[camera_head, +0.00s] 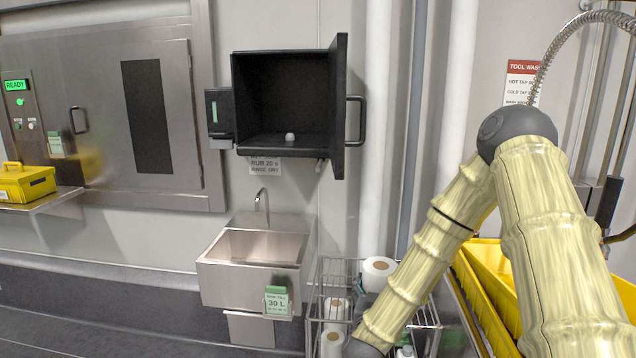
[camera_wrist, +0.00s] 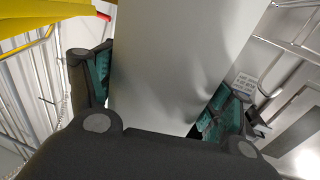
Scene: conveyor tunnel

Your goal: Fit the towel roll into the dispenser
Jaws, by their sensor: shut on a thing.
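The dispenser (camera_head: 281,98) is a black box on the wall, its door (camera_head: 338,105) swung open to the right. It looks empty except for a small pale knob (camera_head: 290,137) on its floor. In the wrist view my gripper (camera_wrist: 160,92) is shut on a white towel roll (camera_wrist: 180,50), with a green-padded finger on each side. The roll's ends lie out of that view or are hidden. In the head view my arm reaches down to the rack, and I cannot clearly make out my gripper there. A white roll (camera_head: 380,266) shows on top of the rack.
The wire rack (camera_head: 318,290) holds more rolls (camera_head: 334,308) beside my forearm. A steel sink (camera_head: 255,270) with a tap is below the dispenser. Vertical pipes (camera_head: 376,130) run right of the door. A yellow bin (camera_head: 485,300) stands at right.

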